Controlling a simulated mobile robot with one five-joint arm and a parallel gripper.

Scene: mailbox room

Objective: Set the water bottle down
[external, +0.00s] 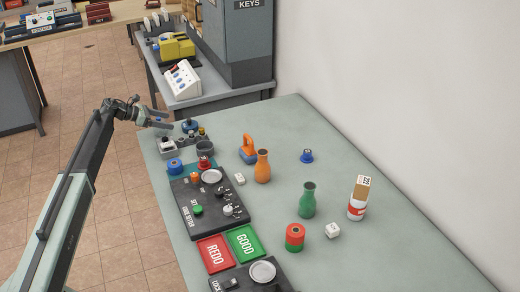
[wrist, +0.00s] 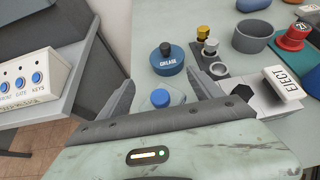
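The water bottle looks clear with a blue cap (wrist: 160,98). In the wrist view it shows from above, between the fingers of my gripper (wrist: 162,68) and close to the gripper body, which hides its near side. The fingers are spread wide, with a gap seen on each side of the bottle. In the external view my gripper (external: 172,118) is over the far left edge of the table (external: 330,140), fingers apart and pointing right. I cannot make out the bottle there, nor tell how its base rests.
A blue grease tin (wrist: 167,58) sits just beyond the bottle. An eject box (wrist: 283,84), small weights (wrist: 207,45) and a grey bowl (wrist: 253,36) are to the right. A side bench with a white button panel (wrist: 20,85) is to the left. The table's right side has free room.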

